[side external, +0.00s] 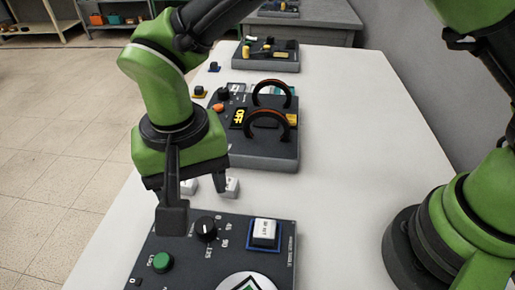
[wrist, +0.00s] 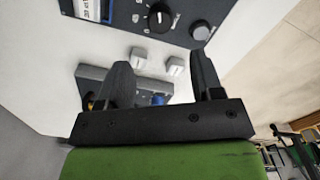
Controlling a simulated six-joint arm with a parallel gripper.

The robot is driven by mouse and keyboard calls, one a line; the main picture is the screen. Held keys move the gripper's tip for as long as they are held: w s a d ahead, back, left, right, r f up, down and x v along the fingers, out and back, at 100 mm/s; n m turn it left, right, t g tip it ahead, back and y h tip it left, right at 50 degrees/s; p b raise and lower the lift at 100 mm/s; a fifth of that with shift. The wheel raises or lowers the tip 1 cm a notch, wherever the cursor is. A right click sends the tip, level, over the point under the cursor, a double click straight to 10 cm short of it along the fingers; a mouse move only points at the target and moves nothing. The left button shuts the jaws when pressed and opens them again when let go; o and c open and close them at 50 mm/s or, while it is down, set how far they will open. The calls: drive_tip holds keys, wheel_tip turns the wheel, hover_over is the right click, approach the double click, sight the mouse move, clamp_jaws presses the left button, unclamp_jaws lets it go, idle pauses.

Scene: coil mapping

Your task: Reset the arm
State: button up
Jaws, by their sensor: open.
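My gripper (side external: 192,196) is open and empty, pointing down above the white table, just behind the near control panel (side external: 185,265). Its two dark fingers also show in the wrist view (wrist: 160,62), spread apart. Two small white cubes lie on the table by the fingers in the side view: a left cube (side external: 190,187), partly hidden by my gripper, and a right cube (side external: 232,187). In the wrist view the cubes (wrist: 138,57) (wrist: 175,66) appear between the fingertips, and I see no contact.
The near panel has a black knob (side external: 205,228), a green button (side external: 162,262) and a white square button (side external: 265,232). Behind stands a panel with two dark arched coils (side external: 268,127) and an orange button (side external: 218,108). Another panel (side external: 265,56) is farther back. The table's right side is clear.

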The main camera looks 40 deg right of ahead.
drive_tip(key=d+r+t+y, duration=0.2)
drive_tip(key=d+r+t, duration=0.1)
drive_tip(key=d+r, duration=1.15)
drive_tip(key=s+d+r+t, duration=0.3)
drive_tip(key=s+d+t, duration=0.1)
drive_tip(key=s+d, duration=0.6)
drive_tip(key=s, duration=0.3)
drive_tip(key=shift+d+m, duration=0.3)
drive_tip(key=shift+m, duration=0.1)
drive_tip(key=shift+r, duration=0.1)
